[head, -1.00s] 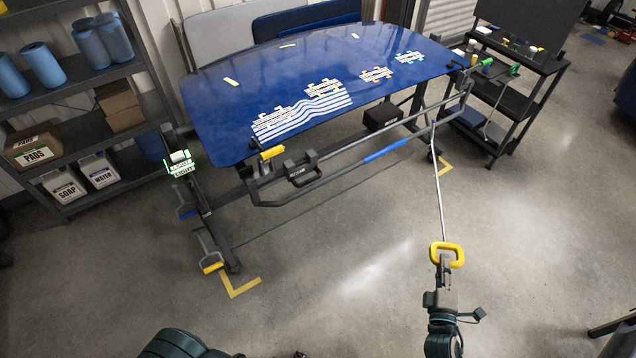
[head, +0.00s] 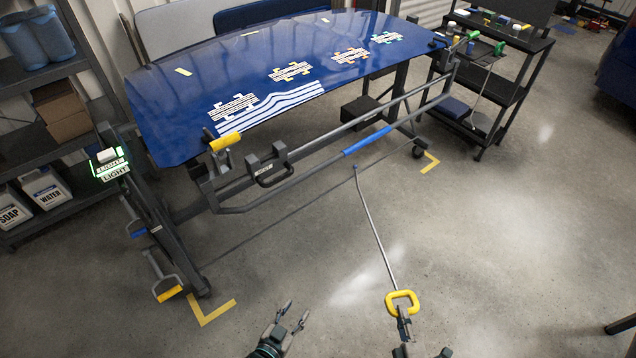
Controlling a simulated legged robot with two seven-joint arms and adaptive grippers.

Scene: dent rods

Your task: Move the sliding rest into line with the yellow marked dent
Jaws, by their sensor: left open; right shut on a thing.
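The dark sliding rest (head: 265,170), a block with a loop handle, sits near the left end of the rail under the blue panel (head: 200,60). A yellow pad (head: 225,141) stands just left of it. Several striped markers with coloured tabs run across the panel. The second from the left (head: 290,71) seems yellow-tabbed; the third (head: 350,56) looks yellow or orange. My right gripper (head: 403,325) is shut on the yellow handle (head: 402,302) of a long thin rod (head: 378,235). The rod's tip is near the bar's blue sleeve (head: 367,141). My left gripper (head: 295,312) is open and empty.
A bar runs along the front of the panel stand. A black cart (head: 500,85) stands at the right. Yellow floor marks (head: 210,313) lie by the stand's feet. The front floor is clear.

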